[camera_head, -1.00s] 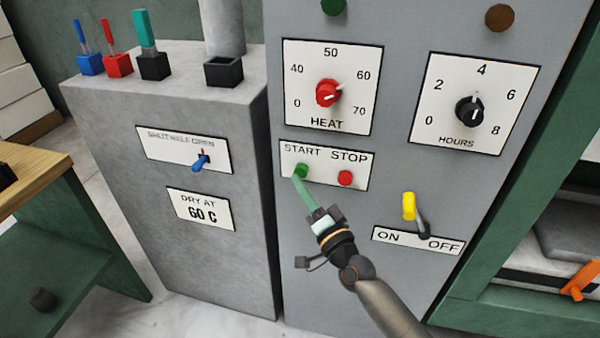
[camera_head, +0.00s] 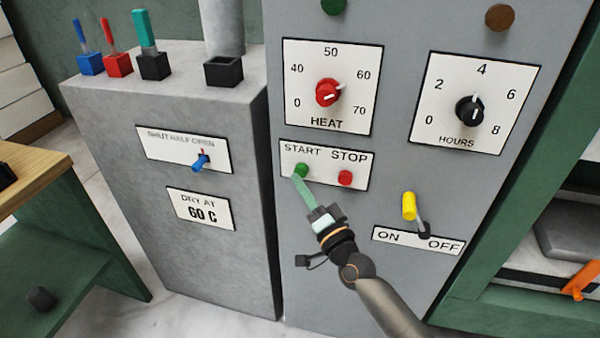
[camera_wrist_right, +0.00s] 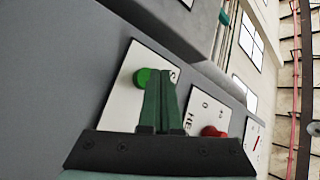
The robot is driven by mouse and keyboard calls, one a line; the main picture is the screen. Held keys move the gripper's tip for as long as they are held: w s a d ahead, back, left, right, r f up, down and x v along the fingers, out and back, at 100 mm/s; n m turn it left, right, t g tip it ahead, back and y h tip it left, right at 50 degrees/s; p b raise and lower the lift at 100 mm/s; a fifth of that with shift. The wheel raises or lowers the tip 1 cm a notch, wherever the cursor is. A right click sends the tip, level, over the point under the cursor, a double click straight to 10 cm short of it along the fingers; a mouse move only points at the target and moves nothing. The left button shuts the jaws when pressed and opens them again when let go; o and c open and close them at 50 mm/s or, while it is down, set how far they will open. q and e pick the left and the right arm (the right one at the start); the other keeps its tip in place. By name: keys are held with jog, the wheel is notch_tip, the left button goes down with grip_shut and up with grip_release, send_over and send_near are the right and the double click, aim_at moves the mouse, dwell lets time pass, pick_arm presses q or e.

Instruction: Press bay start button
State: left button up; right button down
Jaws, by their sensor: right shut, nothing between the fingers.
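The green START button (camera_head: 301,170) sits on a white plate on the grey cabinet front, left of the red STOP button (camera_head: 345,178). My right gripper (camera_head: 297,178) has its long green fingers shut and empty, with the tips at the lower left edge of the START button. In the right wrist view the green button (camera_wrist_right: 147,78) shows just left of the shut fingertips (camera_wrist_right: 161,72), partly behind them. I cannot tell whether the tips touch the button. My left gripper is not in view.
Above are the red HEAT knob (camera_head: 327,93) and black HOURS knob (camera_head: 469,110). A yellow-handled ON/OFF lever (camera_head: 409,206) is right of my right gripper. A lower grey unit with a blue lever (camera_head: 200,162) stands left. A wooden-topped bench (camera_head: 30,185) is far left.

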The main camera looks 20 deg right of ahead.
jog(key=shift+w+d, duration=0.2)
jog(key=shift+w, duration=0.05)
jog(key=shift+w+d, duration=0.3)
jog(key=shift+w, duration=0.15)
dwell(0.9)
jog(key=shift+s+a, duration=0.55)
jog(key=shift+s, duration=0.25)
jog(key=shift+p, duration=0.3)
jog(key=shift+s+a+p, duration=0.5)
jog(key=shift+s+a, duration=0.2)
jog(key=shift+s, duration=0.35)
jog(key=shift+s+a+p, duration=0.5)
jog(key=shift+s+a, duration=0.2)
jog(key=shift+s, duration=0.35)
